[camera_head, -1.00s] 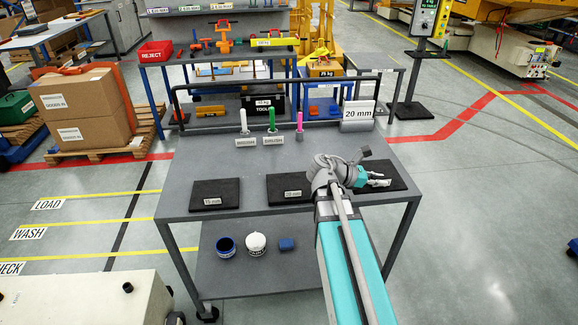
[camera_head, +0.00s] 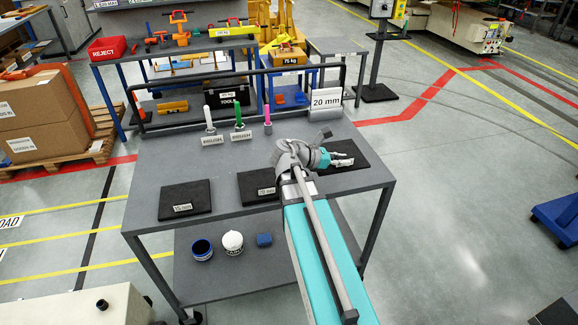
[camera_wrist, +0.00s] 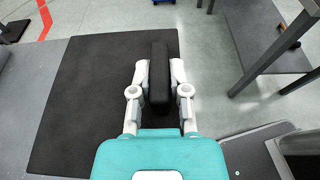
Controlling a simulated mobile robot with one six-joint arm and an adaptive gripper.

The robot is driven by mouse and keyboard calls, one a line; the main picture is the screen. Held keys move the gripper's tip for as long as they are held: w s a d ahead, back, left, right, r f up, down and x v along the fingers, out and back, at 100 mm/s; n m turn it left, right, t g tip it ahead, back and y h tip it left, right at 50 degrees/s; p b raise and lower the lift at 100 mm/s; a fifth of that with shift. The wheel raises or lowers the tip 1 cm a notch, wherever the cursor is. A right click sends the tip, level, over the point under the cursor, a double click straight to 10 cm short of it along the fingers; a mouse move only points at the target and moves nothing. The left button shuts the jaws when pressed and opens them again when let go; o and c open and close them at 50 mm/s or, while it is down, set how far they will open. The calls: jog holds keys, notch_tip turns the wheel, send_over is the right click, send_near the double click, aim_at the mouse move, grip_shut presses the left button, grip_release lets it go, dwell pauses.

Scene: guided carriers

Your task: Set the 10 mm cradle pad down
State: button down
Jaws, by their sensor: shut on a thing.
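My gripper (camera_wrist: 160,72) is shut on a black bar-shaped pad (camera_wrist: 159,60), seen narrow side up between the fingers. I take it for the 10 mm cradle pad; no label on it is readable. The pad hangs over or rests on a flat black mat (camera_wrist: 75,95) at the table's right; I cannot tell if they touch. In the head view my gripper (camera_head: 343,159) is over this right mat (camera_head: 357,174), and the held pad is hard to make out. Two more black mats lie left of it, labelled 15 mm (camera_head: 190,196) and 20 mm (camera_head: 248,188).
A 20 mm sign (camera_head: 325,101) and upright white, green and pink pegs (camera_head: 239,113) stand at the table's back. A blue bowl (camera_head: 202,250), a white container (camera_head: 232,241) and a blue block (camera_head: 264,240) are on the lower shelf. A blue cart (camera_head: 556,216) is at the right.

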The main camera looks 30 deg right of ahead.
jog(key=w+d+f+b, duration=0.2)
jog(key=w, duration=0.1)
jog(key=w+d+f+b, duration=0.2)
jog(key=w+f+b, duration=0.1)
jog(key=w+d+f+b, duration=0.2)
jog(key=w, duration=0.2)
jog(key=shift+d+f+b, duration=0.3)
jog(key=shift+f+b, duration=0.1)
jog(key=shift+w+d+f+b, duration=0.35)
jog(key=shift+w+f+b, duration=0.1)
jog(key=shift+f+b, duration=0.15)
jog(key=shift+f, duration=0.1)
jog(key=shift+w+d+f+b, duration=0.2)
jog(key=shift+w+f+b, duration=0.15)
jog(key=shift+f+b, duration=1.55)
jog(key=shift+b, duration=0.1)
jog(key=shift+f, duration=0.1)
jog(key=c, duration=0.6)
grip_release()
